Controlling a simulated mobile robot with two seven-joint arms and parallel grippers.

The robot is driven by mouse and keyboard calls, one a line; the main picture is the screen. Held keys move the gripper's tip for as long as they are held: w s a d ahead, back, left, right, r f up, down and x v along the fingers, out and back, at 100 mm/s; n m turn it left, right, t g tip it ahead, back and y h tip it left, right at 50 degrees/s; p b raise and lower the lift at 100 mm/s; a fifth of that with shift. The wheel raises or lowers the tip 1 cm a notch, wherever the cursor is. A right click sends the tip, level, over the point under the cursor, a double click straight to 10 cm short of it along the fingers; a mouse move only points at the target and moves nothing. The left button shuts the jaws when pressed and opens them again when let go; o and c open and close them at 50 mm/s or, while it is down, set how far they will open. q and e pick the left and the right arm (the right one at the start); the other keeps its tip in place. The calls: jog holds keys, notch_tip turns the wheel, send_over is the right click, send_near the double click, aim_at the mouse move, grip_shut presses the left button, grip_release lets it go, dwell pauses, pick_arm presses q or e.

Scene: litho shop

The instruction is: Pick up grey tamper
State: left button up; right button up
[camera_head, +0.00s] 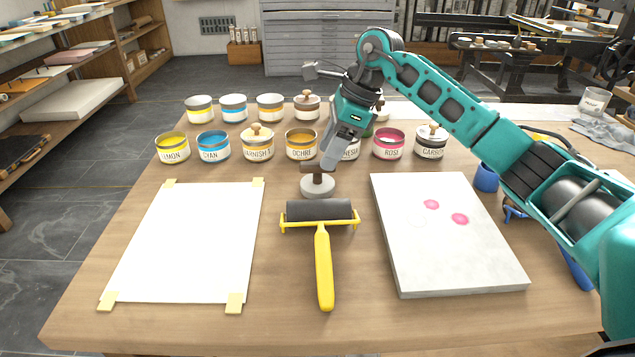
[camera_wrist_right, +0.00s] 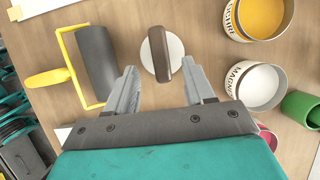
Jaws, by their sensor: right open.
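The grey tamper (camera_head: 318,186) stands upright on the wooden table, behind the black roller. It has a round pale grey base and a dark brown handle. My right gripper (camera_head: 332,160) is above it and partly hides the handle in the head view. In the right wrist view the tamper (camera_wrist_right: 174,49) lies just ahead of my open right gripper (camera_wrist_right: 159,73), its brown handle lined up with the gap between the fingertips. The jaws hold nothing. My left gripper is not in view.
A yellow-handled roller (camera_head: 323,250) lies in front of the tamper. A taped white sheet (camera_head: 190,240) is at left, a pale stone slab (camera_head: 450,260) with pink spots at right. Several ink tins, including the ochre one (camera_head: 301,145), stand in rows behind.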

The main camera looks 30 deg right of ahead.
aim_at(318, 163)
jog(key=b+x, duration=0.1)
jog(key=x, duration=0.4)
jog(key=shift+w+a, duration=0.2)
jog(key=shift+r, duration=0.15)
grip_shut()
